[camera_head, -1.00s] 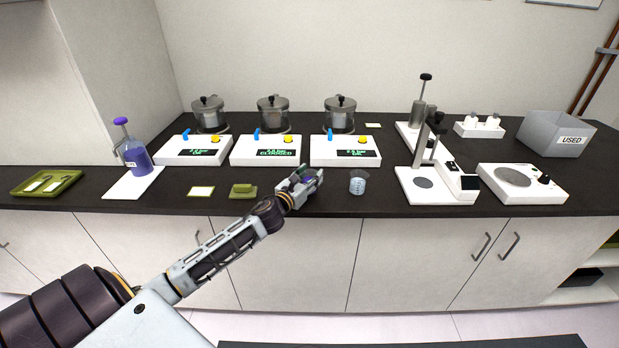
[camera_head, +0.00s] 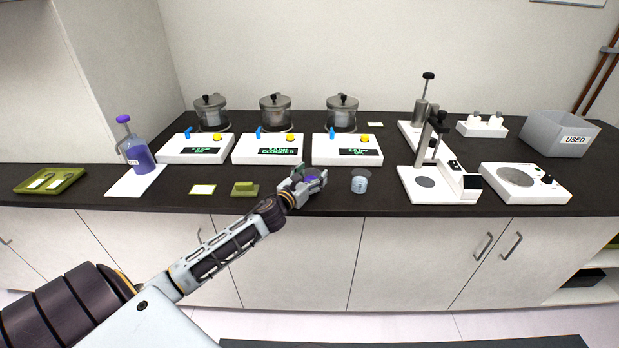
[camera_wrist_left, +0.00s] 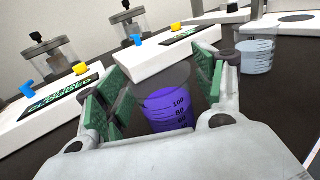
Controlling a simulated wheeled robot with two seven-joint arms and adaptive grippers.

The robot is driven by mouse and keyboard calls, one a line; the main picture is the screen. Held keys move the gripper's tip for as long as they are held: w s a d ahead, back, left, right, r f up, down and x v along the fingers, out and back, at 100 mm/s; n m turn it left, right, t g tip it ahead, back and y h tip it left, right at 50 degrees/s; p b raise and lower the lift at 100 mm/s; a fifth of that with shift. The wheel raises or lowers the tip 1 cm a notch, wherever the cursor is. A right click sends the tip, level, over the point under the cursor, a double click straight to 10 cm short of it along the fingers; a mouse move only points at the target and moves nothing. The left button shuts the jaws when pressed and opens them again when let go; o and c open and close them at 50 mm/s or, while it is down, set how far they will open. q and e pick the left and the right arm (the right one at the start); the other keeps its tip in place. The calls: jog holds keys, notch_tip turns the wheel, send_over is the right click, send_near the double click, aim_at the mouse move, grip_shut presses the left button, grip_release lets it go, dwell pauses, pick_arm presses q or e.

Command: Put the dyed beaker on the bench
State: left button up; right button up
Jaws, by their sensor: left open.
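The dyed beaker (camera_wrist_left: 167,108), clear with purple liquid and dark volume marks, stands upright between the fingers of my left gripper (camera_wrist_left: 160,95) in the left wrist view. The gripper is open, and its green pads are spread on either side of the beaker. In the head view, the left gripper (camera_head: 312,178) is at the front of the dark bench (camera_head: 420,210), and only a bit of purple from the beaker shows between the fingers. The beaker appears to be at bench level; its base is hidden by the gripper body. My right gripper is not in view.
A second beaker with pale liquid (camera_head: 359,181) stands just right of my left gripper. White units with metal pots (camera_head: 347,150) stand behind it. A green block (camera_head: 244,189) and a purple bottle (camera_head: 138,155) are to the left. A press (camera_head: 432,180) stands to the right.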

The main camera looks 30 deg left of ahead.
aim_at(307, 179)
pick_arm(q)
jog(key=shift+r, duration=0.15)
jog(key=shift+s, duration=2.2)
jog(key=shift+s+d, duration=0.1)
jog(key=shift+s, duration=3.65)
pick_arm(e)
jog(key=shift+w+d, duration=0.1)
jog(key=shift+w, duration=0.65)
